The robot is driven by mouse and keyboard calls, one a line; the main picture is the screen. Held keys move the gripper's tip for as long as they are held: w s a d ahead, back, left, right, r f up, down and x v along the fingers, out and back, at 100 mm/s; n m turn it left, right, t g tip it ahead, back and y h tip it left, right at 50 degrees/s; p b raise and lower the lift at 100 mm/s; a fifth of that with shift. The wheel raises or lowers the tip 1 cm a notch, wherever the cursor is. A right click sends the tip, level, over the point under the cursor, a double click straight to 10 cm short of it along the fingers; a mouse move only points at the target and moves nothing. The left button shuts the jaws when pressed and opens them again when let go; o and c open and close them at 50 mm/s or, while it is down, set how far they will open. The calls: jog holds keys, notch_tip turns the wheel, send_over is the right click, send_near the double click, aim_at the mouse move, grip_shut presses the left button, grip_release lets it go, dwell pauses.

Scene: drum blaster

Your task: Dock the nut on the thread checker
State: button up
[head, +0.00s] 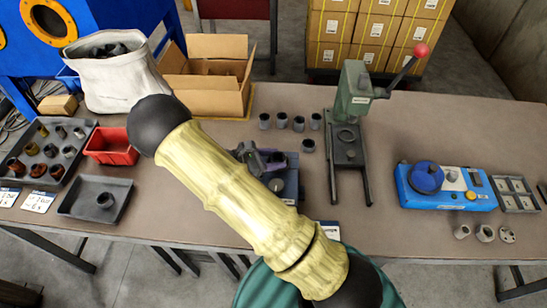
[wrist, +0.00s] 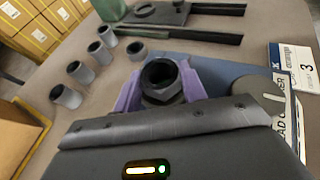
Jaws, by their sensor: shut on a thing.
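My gripper (wrist: 160,88) has purple fingers and is shut on the nut (wrist: 162,82), a dark grey piece with a round open top and a hexagonal lower part. The thread checker (wrist: 226,68) is a blue block under and behind the fingers in the wrist view. A partly hidden card at right reads "AD CHECKER". In the head view, the thread checker (head: 289,186) sits near the table's front edge, with my gripper (head: 258,157) over its left part. My arm hides part of it. I cannot tell whether the nut touches the checker.
Several grey cylinders (head: 299,123) stand just behind the checker. A green lever press (head: 350,112) is to the right, and a blue device (head: 446,188) farther right. A red bin (head: 111,147) and grey tray (head: 83,207) are left. Table between press and blue device is clear.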

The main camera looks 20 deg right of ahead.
jog(key=shift+f, duration=0.1)
jog(key=o, duration=0.8)
jog(key=shift+o, duration=0.2)
jog(key=shift+a, duration=0.1)
jog(key=p+v, duration=0.4)
jog(key=v, duration=0.7)
jog(key=shift+p, duration=0.4)
dwell(0.4)
